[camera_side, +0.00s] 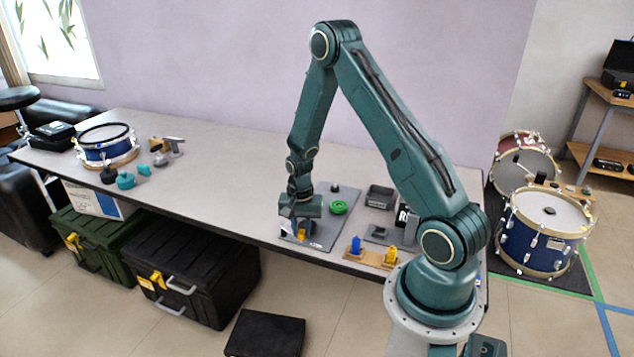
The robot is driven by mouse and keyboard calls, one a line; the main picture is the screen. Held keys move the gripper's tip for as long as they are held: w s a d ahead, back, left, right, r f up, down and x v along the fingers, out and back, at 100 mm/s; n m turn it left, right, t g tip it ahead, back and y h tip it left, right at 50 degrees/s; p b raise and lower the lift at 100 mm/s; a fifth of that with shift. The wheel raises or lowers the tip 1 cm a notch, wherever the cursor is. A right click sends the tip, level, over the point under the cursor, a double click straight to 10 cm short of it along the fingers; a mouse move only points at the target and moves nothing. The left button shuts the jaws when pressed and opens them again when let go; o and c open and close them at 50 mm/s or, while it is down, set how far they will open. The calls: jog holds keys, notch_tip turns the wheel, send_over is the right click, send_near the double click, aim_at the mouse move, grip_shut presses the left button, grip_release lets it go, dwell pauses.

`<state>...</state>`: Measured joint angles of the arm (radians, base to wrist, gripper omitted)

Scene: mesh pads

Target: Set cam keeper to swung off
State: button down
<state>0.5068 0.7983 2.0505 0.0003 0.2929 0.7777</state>
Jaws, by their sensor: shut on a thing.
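My gripper (301,229) points down over the front part of a grey plate (322,238) at the table's front edge. It is shut on a small part low on the plate, which looks like the cam keeper. The fingers and wrist hide most of that part, and only a bit of yellow-orange (303,235) shows there. I cannot tell which way the keeper is turned. A green ring-shaped knob (338,207) stands on the same plate, to the right of and behind my gripper. A small dark knob (334,188) sits near the plate's back edge.
A grey open bin (380,197) and a wooden block with blue and yellow pegs (371,257) lie to the right. A snare drum (104,147) and teal pieces (126,181) are far left. The table between is clear.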

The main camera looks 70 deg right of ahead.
jog(key=shift+w+a+m, duration=0.25)
jog(key=shift+a+m, duration=0.2)
jog(key=shift+m, duration=0.2)
jog(key=shift+w+a+m, duration=0.25)
jog(key=shift+a+m, duration=0.15)
jog(key=shift+m, duration=0.25)
jog(key=c, duration=1.3)
grip_release()
jog(key=shift+o, duration=0.2)
jog(key=shift+r, duration=0.1)
notch_tip(320, 180, up, 14)
